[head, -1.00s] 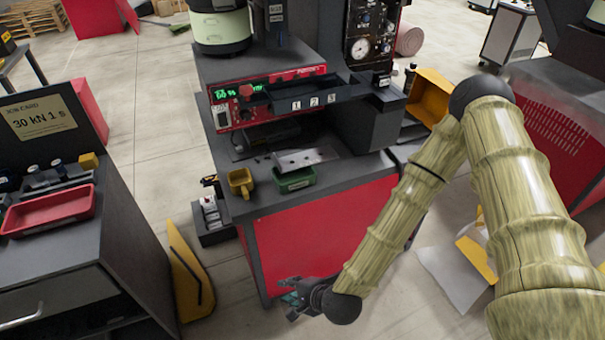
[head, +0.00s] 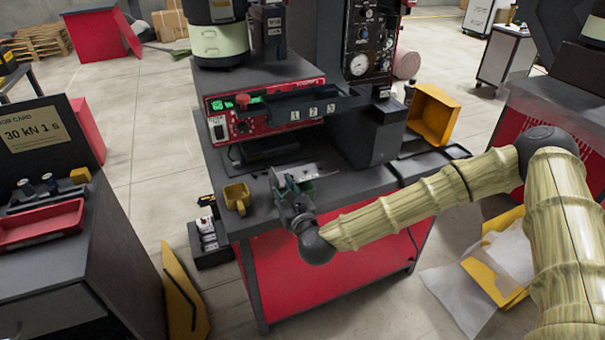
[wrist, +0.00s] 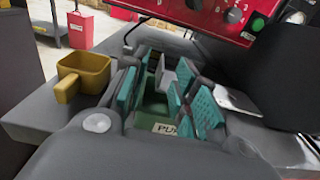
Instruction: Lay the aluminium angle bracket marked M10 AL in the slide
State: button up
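My gripper (head: 283,183) is at the front edge of the machine bench, over the small green bin (head: 310,189). In the wrist view its teal-padded fingers (wrist: 163,92) are spread open above the same bin, which has a partly hidden label starting "PU". A small grey piece (wrist: 167,79) shows between the fingers; I cannot tell whether it is the bracket, and no M10 AL mark is readable. A dark ledge (head: 290,105) numbered 1, 2, 3 runs along the machine front; I cannot tell whether it is the slide.
A yellow cup (head: 237,197) stands left of my gripper, also in the wrist view (wrist: 84,72). A silvery plate (wrist: 236,101) lies right of the fingers. The red control panel (head: 222,127) and a dark block (head: 368,130) stand behind. A yellow bin (head: 434,112) is at right.

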aim_at(275, 173)
jog(key=shift+x, duration=1.5)
jog(key=shift+d+f+p+x, duration=0.15)
jog(key=shift+p+x, duration=0.45)
jog(key=shift+x, duration=0.65)
jog(key=shift+d+f+p+x, duration=0.15)
jog(key=shift+p+x, duration=0.4)
jog(key=shift+x, duration=0.7)
jog(key=shift+c, duration=0.2)
jog(key=shift+w, duration=0.1)
grip_shut()
